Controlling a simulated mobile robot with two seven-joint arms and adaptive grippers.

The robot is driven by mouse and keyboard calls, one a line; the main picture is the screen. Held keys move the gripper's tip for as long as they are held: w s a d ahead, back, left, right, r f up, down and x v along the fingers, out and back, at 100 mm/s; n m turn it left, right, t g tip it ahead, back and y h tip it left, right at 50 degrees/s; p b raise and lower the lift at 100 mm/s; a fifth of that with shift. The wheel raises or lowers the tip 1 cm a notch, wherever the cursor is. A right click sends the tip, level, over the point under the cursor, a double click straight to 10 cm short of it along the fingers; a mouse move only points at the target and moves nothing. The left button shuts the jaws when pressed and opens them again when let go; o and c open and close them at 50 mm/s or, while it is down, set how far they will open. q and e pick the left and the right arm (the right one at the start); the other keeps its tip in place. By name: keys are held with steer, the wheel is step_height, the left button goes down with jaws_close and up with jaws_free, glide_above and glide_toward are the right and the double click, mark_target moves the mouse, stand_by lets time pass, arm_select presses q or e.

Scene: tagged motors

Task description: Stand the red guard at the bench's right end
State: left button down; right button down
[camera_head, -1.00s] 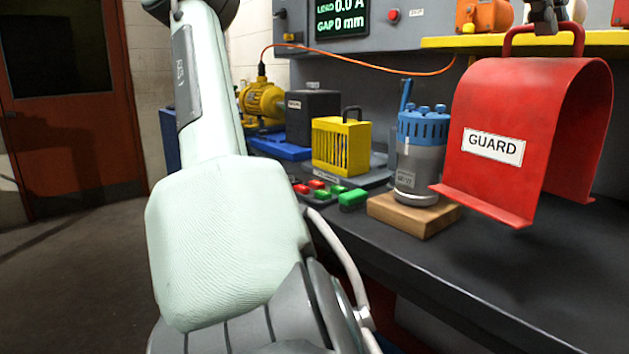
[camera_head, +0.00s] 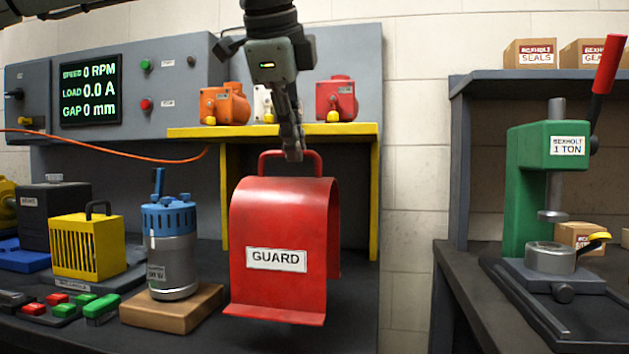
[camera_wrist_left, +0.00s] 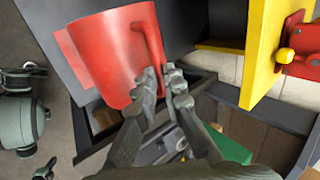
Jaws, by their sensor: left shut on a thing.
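The red guard (camera_head: 285,215), an arched sheet with a GUARD label and a top handle, hangs upright from my left gripper (camera_head: 291,152). The gripper is shut on the handle. The guard's lower flange shows over the right part of the dark bench (camera_head: 215,335); I cannot tell how large the gap below it is. In the left wrist view the guard (camera_wrist_left: 110,55) is beside the fingers (camera_wrist_left: 166,82), with its handle between them. My right gripper cannot be made out.
A blue-topped pump (camera_head: 172,250) on a wooden block (camera_head: 172,308) stands just left of the guard. A yellow shelf (camera_head: 300,131) with small motors is behind it. Right of the bench, past a gap, is another table (camera_head: 470,310) with a green press (camera_head: 535,190).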

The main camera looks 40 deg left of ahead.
mark_target(317, 181)
arm_select(q)
steer(key=w, duration=0.1)
steer(key=w+d+f, duration=0.1)
steer(key=shift+w+f, duration=0.2)
steer(key=shift+w, duration=0.1)
steer(key=shift+w+d+f, duration=0.2)
steer(key=shift+w+f, duration=0.1)
steer(key=shift+w, duration=0.15)
steer(key=shift+f, duration=0.3)
step_height(317, 181, down, 3)
steer(key=shift+f, duration=0.15)
arm_select(e)
steer(key=shift+f, duration=0.2)
arm_select(q)
steer(key=shift+f, duration=0.15)
arm_select(e)
steer(key=shift+w+a+t, duration=0.3)
steer(key=shift+w+a, duration=0.1)
steer(key=shift+w, duration=0.25)
